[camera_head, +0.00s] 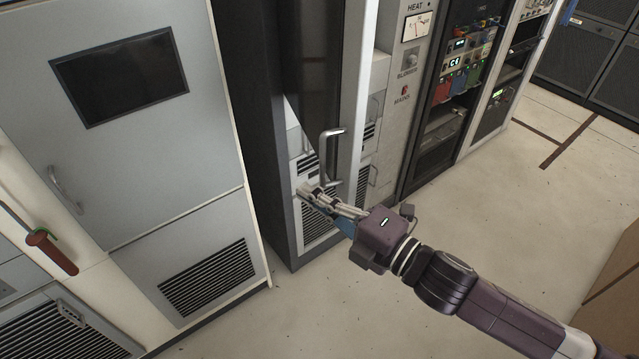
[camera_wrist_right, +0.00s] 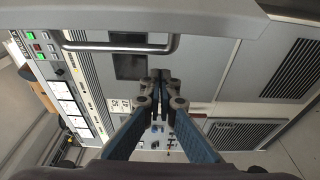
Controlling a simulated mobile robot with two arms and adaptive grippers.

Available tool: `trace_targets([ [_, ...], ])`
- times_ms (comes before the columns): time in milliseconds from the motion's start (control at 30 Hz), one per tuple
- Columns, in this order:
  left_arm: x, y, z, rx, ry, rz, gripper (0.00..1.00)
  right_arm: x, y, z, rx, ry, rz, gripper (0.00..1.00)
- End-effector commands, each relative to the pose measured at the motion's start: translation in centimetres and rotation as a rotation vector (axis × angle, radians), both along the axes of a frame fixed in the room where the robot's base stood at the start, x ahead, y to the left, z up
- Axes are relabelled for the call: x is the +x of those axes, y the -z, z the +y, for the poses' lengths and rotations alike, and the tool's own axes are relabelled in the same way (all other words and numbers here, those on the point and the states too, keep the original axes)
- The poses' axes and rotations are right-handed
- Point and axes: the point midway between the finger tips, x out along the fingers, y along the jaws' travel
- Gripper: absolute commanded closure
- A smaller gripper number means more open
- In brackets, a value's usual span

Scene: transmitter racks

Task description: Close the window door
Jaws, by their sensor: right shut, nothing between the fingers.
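The window door (camera_head: 312,75) is a tall dark glass panel with a pale frame on the rack in the middle of the head view. It stands ajar, with rack fronts and vents showing behind it. Its silver bar handle (camera_head: 324,155) is near its lower end; the handle also shows across the top of the right wrist view (camera_wrist_right: 120,46). My right gripper (camera_head: 304,190) is shut and empty, just below the handle in the head view. In the right wrist view its fingertips (camera_wrist_right: 160,76) meet, apart from the handle in the picture. My left gripper is not in view.
A grey cabinet (camera_head: 130,150) with a dark window and handle stands to the left. A red-handled lever (camera_head: 50,252) is at far left. More racks (camera_head: 450,110) stand to the right. A brown box (camera_head: 612,305) is at lower right. The floor (camera_head: 480,215) between is clear.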

Motion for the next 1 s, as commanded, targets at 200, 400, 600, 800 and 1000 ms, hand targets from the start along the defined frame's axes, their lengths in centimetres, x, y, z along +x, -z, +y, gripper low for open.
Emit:
trace_targets([
  [200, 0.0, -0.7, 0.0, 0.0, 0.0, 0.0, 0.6, 0.8, 0.0, -1.4, 0.001, 0.0, 0.001, 1.0],
  [400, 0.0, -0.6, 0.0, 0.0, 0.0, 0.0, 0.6, 0.8, 0.0, -1.5, 0.002, -0.001, 0.001, 1.0],
  [600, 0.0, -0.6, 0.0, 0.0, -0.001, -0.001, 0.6, 0.8, 0.0, -1.6, 0.001, -0.002, 0.0, 1.0],
  [800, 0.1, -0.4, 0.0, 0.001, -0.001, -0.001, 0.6, 1.1, 0.1, -2.6, -0.002, -0.02, -0.001, 1.0],
  [1000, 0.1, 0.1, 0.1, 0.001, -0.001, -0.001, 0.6, 1.8, 0.1, -5.2, -0.007, -0.07, -0.004, 1.0],
])
